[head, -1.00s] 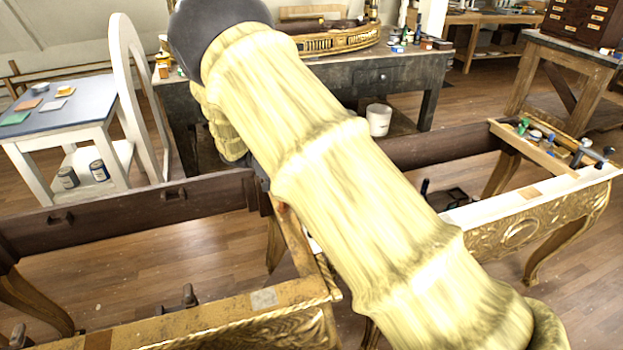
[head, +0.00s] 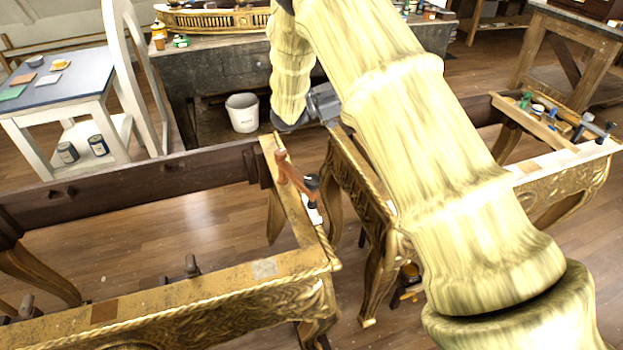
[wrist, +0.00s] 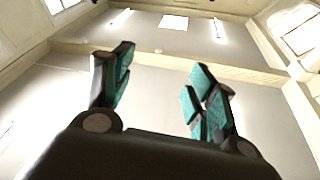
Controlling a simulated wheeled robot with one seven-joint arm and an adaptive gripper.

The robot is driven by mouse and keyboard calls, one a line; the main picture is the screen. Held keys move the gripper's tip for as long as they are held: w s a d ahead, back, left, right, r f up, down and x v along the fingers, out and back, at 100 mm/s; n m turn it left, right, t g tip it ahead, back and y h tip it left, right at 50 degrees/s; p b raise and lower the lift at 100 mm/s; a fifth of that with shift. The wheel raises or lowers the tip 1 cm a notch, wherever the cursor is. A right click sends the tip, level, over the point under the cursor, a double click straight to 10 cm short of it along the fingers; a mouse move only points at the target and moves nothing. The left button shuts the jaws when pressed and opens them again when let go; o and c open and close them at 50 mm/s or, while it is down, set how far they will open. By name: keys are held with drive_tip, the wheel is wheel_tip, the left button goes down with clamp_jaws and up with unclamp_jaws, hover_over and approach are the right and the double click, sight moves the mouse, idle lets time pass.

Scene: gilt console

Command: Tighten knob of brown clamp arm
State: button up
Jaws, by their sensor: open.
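The brown clamp arm (head: 296,177) is an orange-brown bar clamp fixed at the right end of the near-left gilt console frame (head: 215,290). Its dark knob (head: 312,182) shows at its right side. My gripper shows in the wrist view (wrist: 160,90), its two teal-padded fingers spread apart with nothing between them. The wrist view faces the ceiling and walls, so the clamp is not in it. In the head view the dark grey end of my arm is just above and right of the clamp, apart from it; its fingers are not clearly visible there.
A second gilt frame (head: 560,170) stands at right, with a wooden tray (head: 548,128) of small items. A white bucket (head: 242,112) stands behind the clamp by a dark workbench (head: 215,75). A blue-topped white table (head: 60,85) is at left. My arm covers the centre right.

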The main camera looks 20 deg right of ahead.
drive_tip(key=w+d+r+n+t+y, duration=0.1)
drive_tip(key=w+d+n+t+y, duration=0.2)
drive_tip(key=w+n+t+y, duration=0.65)
drive_tip(key=w+d+n+t, duration=0.4)
drive_tip(key=w+n+t, duration=0.15)
drive_tip(key=t, duration=0.85)
drive_tip(key=n+g+y+p, duration=0.2)
drive_tip(key=n+g+y, duration=1.4)
drive_tip(key=n+y, duration=1)
approach(312, 179)
drive_tip(key=w+a+f+m+y+p, duration=0.1)
drive_tip(key=a, duration=0.2)
drive_tip(key=a+f+m+y, duration=0.1)
drive_tip(key=a, duration=0.2)
drive_tip(key=w+a+f+m+y+p, duration=0.1)
drive_tip(key=a, duration=0.2)
drive_tip(key=shift+w+a+f+p, duration=0.1)
drive_tip(key=shift+w+a+p, duration=0.05)
drive_tip(key=shift+w+p, duration=0.25)
drive_tip(key=shift+t, duration=0.25)
drive_tip(key=c, duration=1.1)
